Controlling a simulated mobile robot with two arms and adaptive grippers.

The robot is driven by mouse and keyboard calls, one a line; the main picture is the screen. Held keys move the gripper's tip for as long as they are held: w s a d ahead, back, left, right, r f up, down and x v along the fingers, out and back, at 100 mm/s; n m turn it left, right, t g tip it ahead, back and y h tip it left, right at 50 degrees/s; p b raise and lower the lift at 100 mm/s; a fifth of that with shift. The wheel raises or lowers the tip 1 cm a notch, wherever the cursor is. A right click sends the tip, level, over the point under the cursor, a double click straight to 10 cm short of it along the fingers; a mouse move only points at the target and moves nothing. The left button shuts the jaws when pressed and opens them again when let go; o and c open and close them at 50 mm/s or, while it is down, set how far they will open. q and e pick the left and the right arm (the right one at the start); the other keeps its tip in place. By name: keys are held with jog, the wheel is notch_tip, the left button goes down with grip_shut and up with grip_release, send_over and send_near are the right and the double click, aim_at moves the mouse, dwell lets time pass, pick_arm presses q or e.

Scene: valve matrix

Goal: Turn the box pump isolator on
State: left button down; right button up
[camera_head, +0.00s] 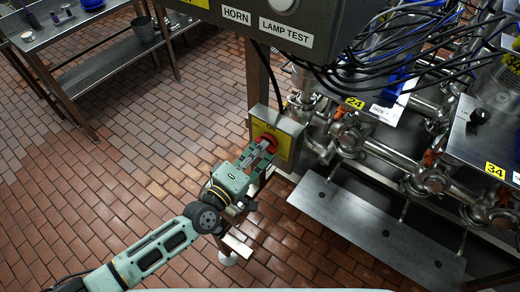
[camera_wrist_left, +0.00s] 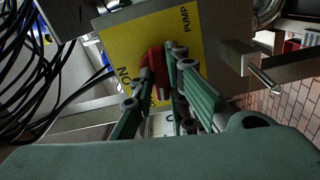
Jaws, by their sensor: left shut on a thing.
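The box pump isolator is a grey box with a yellow face plate (camera_head: 284,146) and a red rotary handle (camera_head: 268,143), mounted on a post at the middle of the head view. In the left wrist view the yellow plate (camera_wrist_left: 120,48) shows the words "PUMP" and "ON", and the red handle (camera_wrist_left: 155,68) sits between the fingers. My left gripper (camera_head: 262,152) is shut on the red handle; it also shows in the left wrist view (camera_wrist_left: 160,90). The fingers hide part of the handle, and I cannot tell its exact angle. My right gripper is not in view.
A control panel labelled "HORN" and "LAMP TEST" (camera_head: 286,32) overhangs the isolator. Pipes and valves (camera_head: 350,135) with hanging black cables (camera_head: 400,65) stand to the right. A steel plate (camera_head: 375,235) lies low in front of them. A metal bench (camera_head: 105,70) stands at upper left. The tiled floor between is clear.

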pick_arm(q)
jog(key=m, duration=0.4)
jog(key=shift+p, duration=0.3)
jog(key=m, duration=0.8)
jog(key=shift+f+m, duration=0.1)
jog(key=shift+m, duration=0.2)
jog(key=shift+m+p, duration=0.3)
jog(key=shift+m, duration=1.5)
jog(key=c, duration=1.7)
grip_release()
